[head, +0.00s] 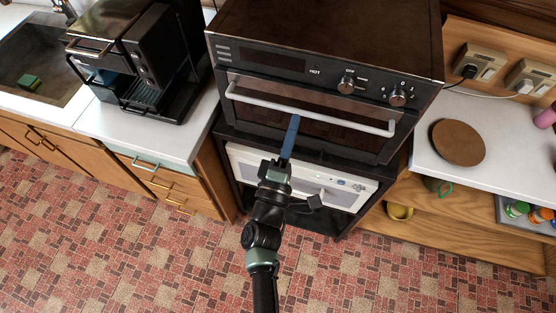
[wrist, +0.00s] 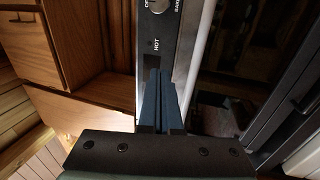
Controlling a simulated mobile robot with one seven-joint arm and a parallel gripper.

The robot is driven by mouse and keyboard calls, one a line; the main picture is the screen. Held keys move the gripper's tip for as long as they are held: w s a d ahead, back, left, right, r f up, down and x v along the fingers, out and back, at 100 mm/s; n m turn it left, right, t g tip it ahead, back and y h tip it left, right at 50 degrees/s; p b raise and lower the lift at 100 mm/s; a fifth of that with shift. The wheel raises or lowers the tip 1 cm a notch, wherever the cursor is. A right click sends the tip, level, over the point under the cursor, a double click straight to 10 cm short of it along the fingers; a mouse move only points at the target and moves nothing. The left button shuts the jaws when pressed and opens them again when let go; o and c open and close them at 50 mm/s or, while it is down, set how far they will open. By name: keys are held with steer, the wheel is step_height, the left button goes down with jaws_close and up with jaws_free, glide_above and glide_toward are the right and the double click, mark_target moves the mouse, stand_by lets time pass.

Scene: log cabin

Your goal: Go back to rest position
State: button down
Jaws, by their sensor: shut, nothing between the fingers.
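My gripper (head: 290,137) is raised in front of the oven, with its blue fingers shut and nothing between them. In the wrist view its fingers (wrist: 161,82) point toward the oven's control panel (wrist: 162,40) and lie close to the light handle bar. In the head view the fingertips appear just below the oven's white handle (head: 345,119). I cannot tell whether they touch the handle. The oven door (head: 270,98) looks closed.
A white appliance (head: 245,160) sits below the oven. A coffee machine (head: 150,60) and sink (head: 40,60) are to the left. A round brown board (head: 458,142) lies on the right counter. The tiled floor (head: 130,250) looks clear.

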steer(key=s+a+b, duration=0.1)
steer(key=s+a, duration=0.1)
steer(key=s, duration=0.3)
steer(key=w+a+r+m+t+y+b, duration=0.15)
steer(key=w+r+y, duration=0.25)
steer(key=r, duration=0.8)
steer(key=w+a+r+m+t+y+b, duration=0.1)
steer(key=w+r+t+y+b, duration=0.15)
steer(key=r, duration=0.95)
steer(key=s+r+m+t, duration=0.1)
steer(key=s+r+m, duration=0.2)
steer(key=r, duration=0.4)
steer(key=s+r+m+t+b, duration=0.1)
steer(key=s+r+m, duration=0.3)
steer(key=r, duration=0.4)
steer(key=s+r+m+t+b, duration=0.1)
steer(key=s+r+m, duration=0.3)
steer(key=r, duration=0.4)
steer(key=shift+s+d+r+t+y, duration=0.15)
steer(key=shift+s+r+t+y, duration=0.05)
steer(key=shift+s+t+y, duration=0.2)
steer(key=shift+m, duration=0.25)
